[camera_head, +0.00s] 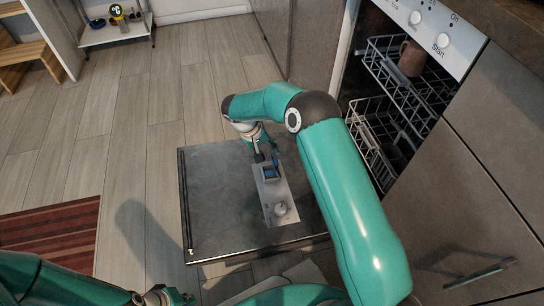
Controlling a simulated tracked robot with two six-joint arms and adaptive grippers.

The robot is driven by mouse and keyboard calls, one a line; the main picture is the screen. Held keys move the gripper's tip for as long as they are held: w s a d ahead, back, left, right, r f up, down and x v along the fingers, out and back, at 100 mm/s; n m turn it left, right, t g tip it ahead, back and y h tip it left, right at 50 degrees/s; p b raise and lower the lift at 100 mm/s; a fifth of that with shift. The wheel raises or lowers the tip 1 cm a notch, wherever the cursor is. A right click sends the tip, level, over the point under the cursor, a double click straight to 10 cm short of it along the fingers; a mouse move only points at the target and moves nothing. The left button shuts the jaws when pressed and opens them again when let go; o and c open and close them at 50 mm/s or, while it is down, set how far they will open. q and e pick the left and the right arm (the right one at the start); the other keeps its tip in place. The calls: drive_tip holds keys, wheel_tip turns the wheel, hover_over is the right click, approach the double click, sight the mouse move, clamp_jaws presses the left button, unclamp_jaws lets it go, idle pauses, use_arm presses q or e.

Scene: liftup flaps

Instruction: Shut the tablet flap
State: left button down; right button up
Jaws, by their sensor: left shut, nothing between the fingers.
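The open dishwasher door (220,205) lies flat, low over the floor. A pale dispenser panel (272,194) is set in it. At the panel's far end is a small blue tablet compartment (271,173); its flap looks raised, but its exact angle is too small to tell. My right gripper (267,157) points down right at the compartment's far side, its fingers partly hidden by its wrist and too small to show their gap. Whether it touches the flap I cannot tell. My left gripper (167,297) is low at the bottom edge, shut and empty, away from the door.
A round pale cap (280,209) sits at the panel's near end. The dishwasher racks (392,115) stand partly pulled out at the right, with a brown mug (411,58) in the upper one. A striped rug (50,245) lies at left. The wooden floor (145,110) left of the door is clear.

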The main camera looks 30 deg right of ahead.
drive_tip(key=v, duration=0.6)
drive_tip(key=shift+a+r, duration=0.2)
drive_tip(key=shift+r, duration=0.2)
use_arm(q)
drive_tip(key=c, duration=1.9)
unclamp_jaws()
use_arm(e)
drive_tip(key=shift+c, duration=0.3)
